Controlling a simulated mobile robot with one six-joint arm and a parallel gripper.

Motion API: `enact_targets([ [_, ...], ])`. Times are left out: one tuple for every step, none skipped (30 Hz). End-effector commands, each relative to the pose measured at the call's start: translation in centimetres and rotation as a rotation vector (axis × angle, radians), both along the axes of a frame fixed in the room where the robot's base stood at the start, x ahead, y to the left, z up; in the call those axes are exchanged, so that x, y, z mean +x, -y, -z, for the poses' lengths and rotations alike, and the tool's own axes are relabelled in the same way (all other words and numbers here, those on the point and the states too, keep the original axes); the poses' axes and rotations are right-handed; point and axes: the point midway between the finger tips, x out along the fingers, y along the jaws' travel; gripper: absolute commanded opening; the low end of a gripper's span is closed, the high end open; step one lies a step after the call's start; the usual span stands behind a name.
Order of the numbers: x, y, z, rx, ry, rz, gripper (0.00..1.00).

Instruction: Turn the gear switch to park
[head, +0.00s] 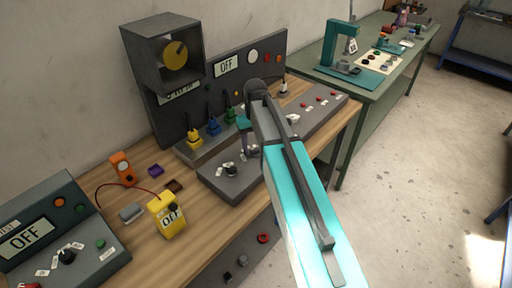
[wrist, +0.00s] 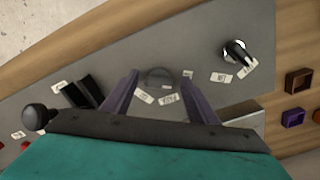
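A round dark dial (wrist: 158,78) sits on the grey control panel (wrist: 190,40) in the wrist view, with small white labels around it. The label print is too small and turned to read surely; I take it to be the gear switch. My gripper (wrist: 160,80) is open, its two purple fingers on either side of the dial, with a gap to each side. Whether the fingertips are level with the dial is unclear.
A second knob (wrist: 236,52) with labels is to the right on the panel; it also shows in the head view (head: 231,170). A black ball-topped lever (wrist: 35,117) and dark slot (wrist: 80,92) are to the left. Yellow, blue and green plugs stand behind the panel.

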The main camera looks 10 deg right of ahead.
Motion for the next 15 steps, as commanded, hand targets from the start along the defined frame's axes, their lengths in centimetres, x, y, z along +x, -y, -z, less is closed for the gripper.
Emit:
enact_targets([
  [0.0,0.02,0.0,0.0,0.0,0.0,0.45],
  [0.0,0.02,0.0,0.0,0.0,0.0,0.4],
  [0.0,0.03,0.0,0.0,0.0,0.0,0.33],
  [0.0,0.03,0.0,0.0,0.0,0.0,0.28],
  [0.0,0.03,0.0,0.0,0.0,0.0,0.23],
  [0.0,0.03,0.0,0.0,0.0,0.0,0.16],
  [0.0,0.04,0.0,0.0,0.0,0.001,0.13],
  [-0.01,0.04,0.0,0.0,0.0,0.001,0.13],
  [-0.01,0.04,0.0,0.0,0.0,0.001,0.13],
  [-0.01,0.04,0.0,0.0,0.0,0.002,0.14],
  [0.0,0.05,0.01,0.0,0.0,0.003,0.14],
  [0.0,0.05,0.01,0.0,0.0,0.006,0.14],
  [0.0,0.05,0.01,0.0,0.0,0.009,0.14],
  [0.0,0.05,0.01,0.0,0.0,0.013,0.14],
  [0.0,0.05,0.01,0.0,0.0,0.019,0.14],
])
